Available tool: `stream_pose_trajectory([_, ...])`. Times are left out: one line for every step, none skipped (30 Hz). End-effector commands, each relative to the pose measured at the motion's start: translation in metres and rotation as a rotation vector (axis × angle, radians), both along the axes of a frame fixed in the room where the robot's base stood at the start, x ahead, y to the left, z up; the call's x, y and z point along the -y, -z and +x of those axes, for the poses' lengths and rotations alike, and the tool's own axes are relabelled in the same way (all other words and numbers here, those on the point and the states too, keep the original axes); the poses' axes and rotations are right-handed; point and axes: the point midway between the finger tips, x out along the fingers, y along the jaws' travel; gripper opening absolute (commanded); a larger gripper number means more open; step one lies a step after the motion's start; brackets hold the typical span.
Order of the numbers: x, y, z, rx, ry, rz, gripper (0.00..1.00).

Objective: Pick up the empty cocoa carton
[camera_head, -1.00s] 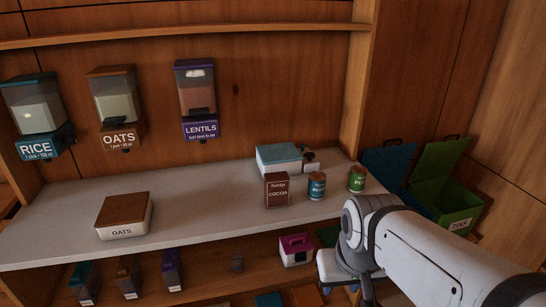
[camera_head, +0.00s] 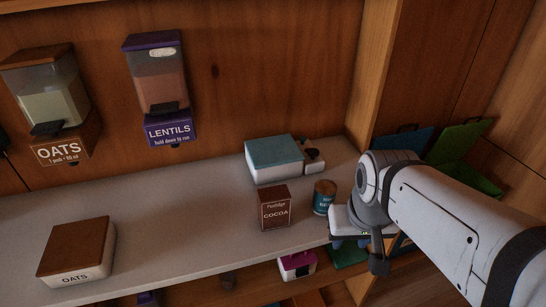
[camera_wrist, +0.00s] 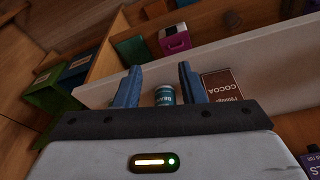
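The brown cocoa carton (camera_head: 274,207) stands upright on the grey counter (camera_head: 190,215), left of a blue can (camera_head: 324,197). Whether it is empty cannot be seen. In the wrist view, the carton (camera_wrist: 222,84) appears upside down, to the right of my right-hand finger and outside the finger gap. My gripper (camera_wrist: 160,68) is open, with its two blue fingers apart and nothing held. The blue can (camera_wrist: 165,95) shows between the fingers, behind them. In the head view my arm mostly hides the gripper, which is near the counter's front edge, right of the carton.
A teal-lidded white box (camera_head: 274,160) stands behind the carton. An oats box (camera_head: 77,251) stands at the left. Oats (camera_head: 48,105) and lentils (camera_head: 158,90) dispensers hang on the wall. Green (camera_wrist: 52,98) and teal bins stand beyond the counter's end. The counter between oats box and carton is clear.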

Motion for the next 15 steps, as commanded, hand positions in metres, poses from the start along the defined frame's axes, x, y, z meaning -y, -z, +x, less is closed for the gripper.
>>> stream_pose_trajectory([0.000, 0.000, 0.000, 0.000, 0.000, 0.000, 0.38])
stream_pose_trajectory([0.000, 0.000, 0.000, 0.000, 0.000, 0.000, 0.40])
stream_pose_trajectory([-0.001, 0.000, 0.003, 0.001, -0.003, 0.000, 0.44])
stream_pose_trajectory([-0.003, 0.000, 0.006, 0.003, -0.007, -0.001, 0.46])
stream_pose_trajectory([-0.005, 0.000, 0.011, 0.006, -0.013, -0.001, 0.49])
stream_pose_trajectory([-0.008, 0.001, 0.019, 0.012, -0.024, -0.002, 0.52])
stream_pose_trajectory([-0.012, 0.001, 0.028, 0.019, -0.038, -0.002, 0.54])
stream_pose_trajectory([-0.015, 0.001, 0.038, 0.026, -0.054, -0.002, 0.57])
stream_pose_trajectory([-0.023, 0.002, 0.053, 0.038, -0.071, -0.003, 0.60])
stream_pose_trajectory([-0.030, 0.002, 0.066, 0.048, -0.087, -0.002, 0.63])
stream_pose_trajectory([-0.038, 0.003, 0.078, 0.058, -0.103, -0.002, 0.65])
stream_pose_trajectory([-0.050, 0.004, 0.094, 0.072, -0.120, -0.001, 0.68])
stream_pose_trajectory([-0.059, 0.006, 0.106, 0.083, -0.135, 0.000, 0.71])
stream_pose_trajectory([-0.068, 0.007, 0.116, 0.092, -0.149, 0.002, 0.73])
stream_pose_trajectory([-0.080, 0.009, 0.130, 0.105, -0.165, 0.005, 0.76])
